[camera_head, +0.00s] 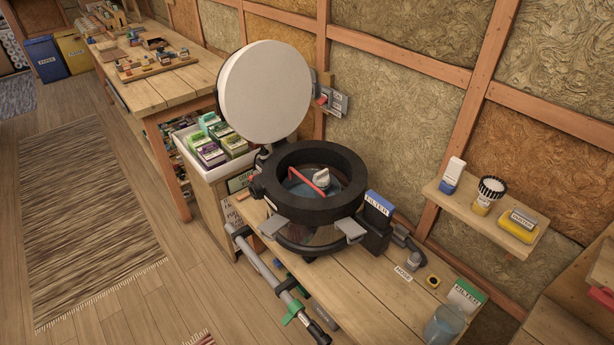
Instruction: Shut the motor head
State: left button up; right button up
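The motor head (265,90) appears as a large round part with a pale, flat face toward me. It stands swung up, nearly upright, at the back left of a round black canister (275,198) on the workbench. The canister's thick black rim is open at the top. Inside it I see a white knob-like part (322,178), a red strip (309,180) and a bluish surface. Grey latch-like tabs (351,229) stick out at the canister's front and side. The hinge between head and canister is partly hidden. Neither of my grippers is in view.
A blue filter box (378,208) stands close right of the canister. A hose fitting (408,245) and a clear jar (444,325) are farther right. A grey tube (268,275) runs along the bench's front. A crate of boxes (210,165) is at left.

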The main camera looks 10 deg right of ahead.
aim_at(263, 90)
jog(key=i+j+u, duration=0.1)
jog(key=u, duration=0.35)
jog(key=i+j+u, duration=0.1)
jog(key=u, duration=0.3)
jog(key=i+u, duration=0.2)
jog(key=u, duration=0.25)
jog(key=i, duration=2.35)
jog(key=i+z, duration=0.1)
jog(key=i, duration=0.35)
jog(key=i+j+z, duration=0.15)
jog(key=i, duration=0.35)
jog(key=i+z, duration=0.1)
jog(key=i, duration=0.35)
jog(key=i+j+z, duration=0.15)
jog(key=i, duration=0.35)
jog(key=j+z, duration=0.1)
jog(key=z, duration=3.6)
